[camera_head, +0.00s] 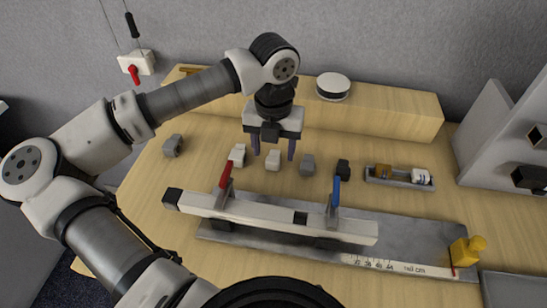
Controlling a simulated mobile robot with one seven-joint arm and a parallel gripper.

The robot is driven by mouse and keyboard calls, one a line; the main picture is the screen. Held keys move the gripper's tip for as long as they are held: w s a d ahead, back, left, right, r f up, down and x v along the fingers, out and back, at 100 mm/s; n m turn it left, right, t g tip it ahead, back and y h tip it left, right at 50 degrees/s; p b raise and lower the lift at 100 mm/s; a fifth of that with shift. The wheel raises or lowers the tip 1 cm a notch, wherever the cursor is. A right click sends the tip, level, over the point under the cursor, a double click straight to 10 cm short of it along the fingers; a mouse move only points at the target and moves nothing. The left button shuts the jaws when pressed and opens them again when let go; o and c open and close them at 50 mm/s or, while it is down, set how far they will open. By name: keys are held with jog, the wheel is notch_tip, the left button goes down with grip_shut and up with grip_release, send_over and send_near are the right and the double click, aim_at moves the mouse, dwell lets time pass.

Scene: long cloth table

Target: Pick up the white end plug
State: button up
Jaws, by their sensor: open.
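A small white plug (273,160) stands on the wooden table, in the middle of a row of small blocks behind the clamped bar. A second white plug (237,155) stands just to its left, behind the red clamp handle. I cannot tell from their looks which one the task means. My gripper (274,154) points down with its two dark fingers apart. In the picture, its fingertips show on either side of the middle white plug. Nothing is held between them. I cannot tell how far above or behind the plug they are.
Grey plugs (307,165) (173,146) and a black plug (343,169) stand nearby. A long white bar (270,221) lies on a grey plate (420,237) with red (226,175) and blue (336,190) clamp handles. A small tray (400,183) sits right; a wooden ledge (390,112) runs behind.

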aim_at(272, 161)
jog(key=f+p, duration=0.1)
jog(key=f, duration=0.3)
jog(key=shift+w+a+f+p, duration=0.15)
jog(key=shift+w+f+p, duration=0.05)
jog(key=shift+f+p, duration=0.2)
jog(key=c, duration=1)
jog(key=shift+c, duration=0.2)
jog(key=shift+r, duration=0.1)
notch_tip(272, 161, up, 20)
jog(key=b, duration=0.3)
jog(key=shift+b, duration=0.35)
jog(key=shift+s, duration=0.1)
